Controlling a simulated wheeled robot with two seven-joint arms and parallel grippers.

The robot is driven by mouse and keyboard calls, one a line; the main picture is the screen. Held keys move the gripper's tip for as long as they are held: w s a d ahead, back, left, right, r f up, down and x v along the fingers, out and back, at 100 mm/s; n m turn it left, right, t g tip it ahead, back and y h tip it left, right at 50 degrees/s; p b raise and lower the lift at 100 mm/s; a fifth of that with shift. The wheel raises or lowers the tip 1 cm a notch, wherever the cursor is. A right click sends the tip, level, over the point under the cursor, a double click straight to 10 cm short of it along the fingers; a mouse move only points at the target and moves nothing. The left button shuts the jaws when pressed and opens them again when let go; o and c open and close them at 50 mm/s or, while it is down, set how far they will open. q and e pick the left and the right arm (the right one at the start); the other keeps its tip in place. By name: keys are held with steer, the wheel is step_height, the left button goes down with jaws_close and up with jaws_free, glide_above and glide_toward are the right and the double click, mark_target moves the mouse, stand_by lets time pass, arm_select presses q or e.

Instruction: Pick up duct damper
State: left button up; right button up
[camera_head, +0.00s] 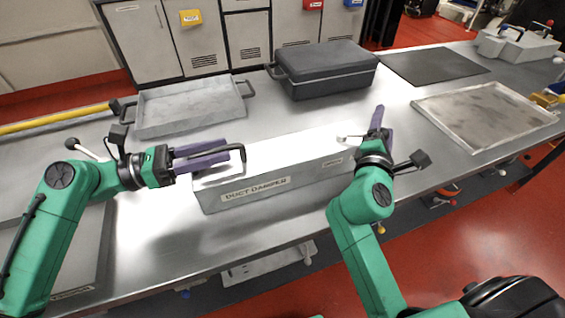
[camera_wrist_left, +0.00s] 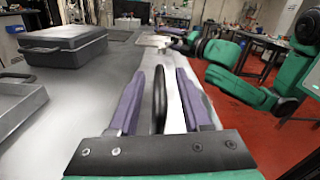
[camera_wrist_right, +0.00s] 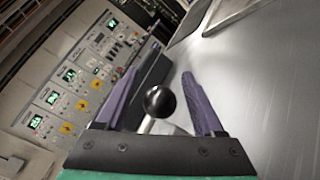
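The duct damper (camera_head: 290,168) is a long pale metal box with a printed label, lying on the steel workbench. A black bar handle (camera_head: 238,150) rises from its left end. My left gripper (camera_head: 218,155) is open at that handle; the left wrist view shows the handle (camera_wrist_left: 159,100) between the two purple fingers, with gaps on both sides. My right gripper (camera_head: 378,120) is open at the box's right end. The right wrist view shows a black ball knob (camera_wrist_right: 160,101) on a pale lever between the open fingers. The lever's base is partly hidden.
A grey tray (camera_head: 190,108) and a dark case (camera_head: 325,72) stand behind the damper. A shallow tray (camera_head: 485,115) lies to the right, with a black mat (camera_head: 433,66) beyond it. The damper lies close to the bench's front edge.

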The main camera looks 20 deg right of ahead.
arm_select(q)
steer(key=c, duration=0.5)
arm_select(e)
steer(key=c, duration=0.5)
arm_select(q)
jaws_close()
arm_select(e)
jaws_close()
arm_select(q)
steer(key=shift+f, duration=0.1)
